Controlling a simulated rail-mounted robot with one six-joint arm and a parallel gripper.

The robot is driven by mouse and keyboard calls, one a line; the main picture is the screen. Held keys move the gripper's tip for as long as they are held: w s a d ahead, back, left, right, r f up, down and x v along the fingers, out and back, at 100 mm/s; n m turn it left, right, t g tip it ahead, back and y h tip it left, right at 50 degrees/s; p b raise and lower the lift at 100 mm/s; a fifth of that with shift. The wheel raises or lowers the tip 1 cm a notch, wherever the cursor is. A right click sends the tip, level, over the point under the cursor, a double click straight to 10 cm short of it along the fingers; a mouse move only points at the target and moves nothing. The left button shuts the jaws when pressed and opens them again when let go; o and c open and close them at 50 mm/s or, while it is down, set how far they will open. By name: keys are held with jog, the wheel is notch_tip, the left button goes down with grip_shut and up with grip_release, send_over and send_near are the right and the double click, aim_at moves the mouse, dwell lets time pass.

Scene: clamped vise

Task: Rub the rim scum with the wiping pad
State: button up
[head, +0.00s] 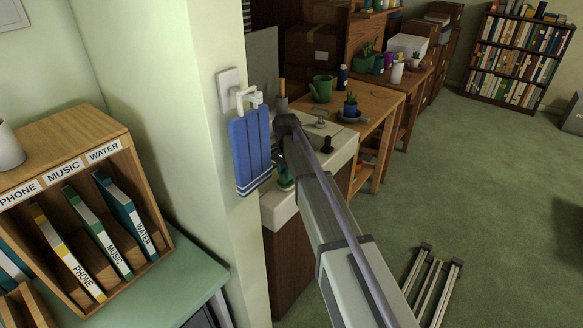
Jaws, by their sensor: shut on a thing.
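My arm reaches up from the bottom right to the white sink counter (282,207), and its far end bends down over the basin. Only a small dark part of my gripper (282,160) shows beside the arm; the arm hides most of it. Just below it is a small green-teal thing (285,178), which looks like the wiping pad in the shut gripper. The arm covers part of it, and I cannot tell whether it touches the basin. I cannot make out the rim scum; that part of the sink is small and partly hidden.
A blue towel (250,150) hangs from a white wall hook left of the sink, close to my arm. A tap (320,119) and a dark bottle (327,142) stand behind the basin. A wooden table (372,108) with a green watering can (321,88) stands beyond.

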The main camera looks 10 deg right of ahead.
jog(key=shift+r, duration=0.1)
notch_tip(320, 180, up, 6)
jog(key=p, duration=0.6)
jog(key=shift+d, duration=0.1)
notch_tip(320, 180, up, 3)
jog(key=p, duration=0.3)
jog(key=shift+r, duration=0.1)
